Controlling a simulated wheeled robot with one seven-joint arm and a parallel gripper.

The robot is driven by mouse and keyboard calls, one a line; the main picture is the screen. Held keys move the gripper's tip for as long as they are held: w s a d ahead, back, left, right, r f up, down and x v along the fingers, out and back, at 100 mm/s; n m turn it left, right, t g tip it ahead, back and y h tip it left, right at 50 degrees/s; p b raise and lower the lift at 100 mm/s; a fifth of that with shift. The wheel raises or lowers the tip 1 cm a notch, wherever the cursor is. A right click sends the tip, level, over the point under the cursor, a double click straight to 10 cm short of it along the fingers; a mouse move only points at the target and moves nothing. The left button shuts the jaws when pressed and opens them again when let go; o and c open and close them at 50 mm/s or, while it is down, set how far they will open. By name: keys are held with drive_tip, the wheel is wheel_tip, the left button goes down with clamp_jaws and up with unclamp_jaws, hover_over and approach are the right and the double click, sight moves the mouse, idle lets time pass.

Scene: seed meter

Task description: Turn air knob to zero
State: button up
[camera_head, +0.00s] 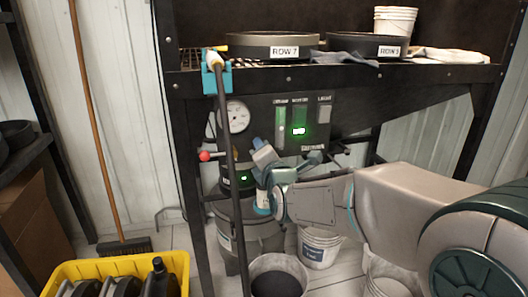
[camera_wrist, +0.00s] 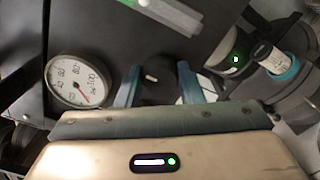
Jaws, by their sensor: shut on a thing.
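A dark round knob (camera_wrist: 155,90) with a short pale pointer mark sits on the black panel in the wrist view. My gripper (camera_wrist: 160,84) is shut on this knob, with one teal finger on each side of it. The pointer mark looks tilted slightly to the left in that view. In the head view my gripper (camera_head: 257,145) is at the lower left of the panel (camera_head: 318,134), where its own parts hide the knob. A round white gauge (camera_head: 233,116) is just up and left of the gripper. It also shows in the wrist view (camera_wrist: 78,80), with a red needle.
A tube gauge (camera_head: 280,122) and a green lit display (camera_head: 299,129) are on the panel. A red-tipped lever (camera_head: 206,156) sticks out left. A dark hose (camera_head: 226,150) hangs in front. Buckets (camera_head: 319,246) and a yellow crate (camera_head: 177,262) stand below.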

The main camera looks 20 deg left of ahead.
drive_tip(key=shift+n, duration=0.3)
drive_tip(key=o, duration=1)
drive_tip(key=shift+s, duration=0.1)
drive_tip(key=p+v, duration=0.3)
drive_tip(key=v, duration=1)
drive_tip(key=shift+s, duration=0.25)
drive_tip(key=shift+d, duration=0.15)
